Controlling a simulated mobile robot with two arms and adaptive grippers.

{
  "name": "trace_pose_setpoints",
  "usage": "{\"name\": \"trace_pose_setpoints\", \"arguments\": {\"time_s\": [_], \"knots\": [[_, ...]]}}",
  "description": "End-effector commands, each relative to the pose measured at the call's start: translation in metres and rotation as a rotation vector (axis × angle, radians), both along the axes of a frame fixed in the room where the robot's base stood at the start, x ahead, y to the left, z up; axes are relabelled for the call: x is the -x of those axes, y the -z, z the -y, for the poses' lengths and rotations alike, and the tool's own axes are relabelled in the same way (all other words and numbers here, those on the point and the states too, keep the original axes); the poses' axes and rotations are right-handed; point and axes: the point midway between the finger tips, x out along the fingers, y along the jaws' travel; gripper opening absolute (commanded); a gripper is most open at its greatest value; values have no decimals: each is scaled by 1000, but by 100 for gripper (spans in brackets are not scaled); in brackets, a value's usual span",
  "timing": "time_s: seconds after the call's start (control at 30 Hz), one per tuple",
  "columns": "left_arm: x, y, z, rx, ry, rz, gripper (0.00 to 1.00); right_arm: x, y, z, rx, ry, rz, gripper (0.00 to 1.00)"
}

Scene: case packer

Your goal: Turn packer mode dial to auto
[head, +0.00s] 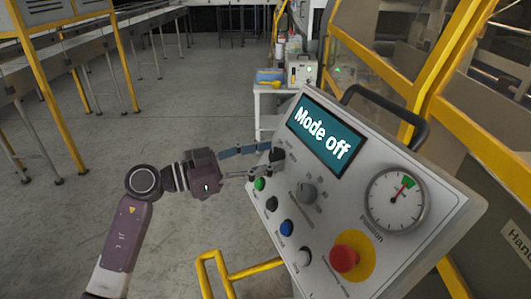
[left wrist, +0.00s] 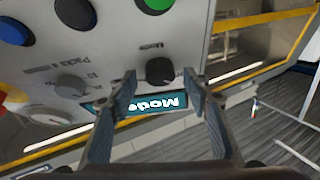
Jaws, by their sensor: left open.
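The control panel (head: 375,165) fills the right of the head view, with a screen (head: 325,135) reading "Mode off". The mode dial (head: 278,155) is a dark knob at the panel's upper left. My left gripper (head: 271,161) is open with its fingertips at this dial. In the left wrist view the dial (left wrist: 160,71) sits between the two fingertips (left wrist: 160,84), with a "Mode" label beside it, upside down. I cannot tell whether the fingers touch it. Part of the screen (left wrist: 150,105) shows between the fingers. My right gripper is not in view.
Near the dial are green (head: 259,183), black (head: 272,203), blue (head: 286,228) and white (head: 303,256) buttons, a grey knob (head: 307,193) and a red stop button (head: 344,258). A gauge (head: 396,198) is at right.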

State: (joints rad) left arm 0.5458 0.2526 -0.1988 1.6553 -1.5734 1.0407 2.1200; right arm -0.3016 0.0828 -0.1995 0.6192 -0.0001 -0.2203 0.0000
Motion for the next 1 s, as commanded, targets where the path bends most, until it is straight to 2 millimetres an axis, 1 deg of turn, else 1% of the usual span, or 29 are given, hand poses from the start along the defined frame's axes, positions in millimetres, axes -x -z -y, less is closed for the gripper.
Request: {"name": "trace_pose_setpoints", "arguments": {"time_s": [0.2,0.5,0.6,0.87,1.0], "knots": [[0,0,0,0,0,0,45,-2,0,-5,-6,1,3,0],[0,0,0,0,0,0,12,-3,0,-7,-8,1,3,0],[0,0,0,0,0,0,3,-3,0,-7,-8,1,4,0],[-1,2,0,-10,15,22,3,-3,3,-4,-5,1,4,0],[-2,2,-1,-32,44,70,3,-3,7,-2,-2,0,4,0]]}}
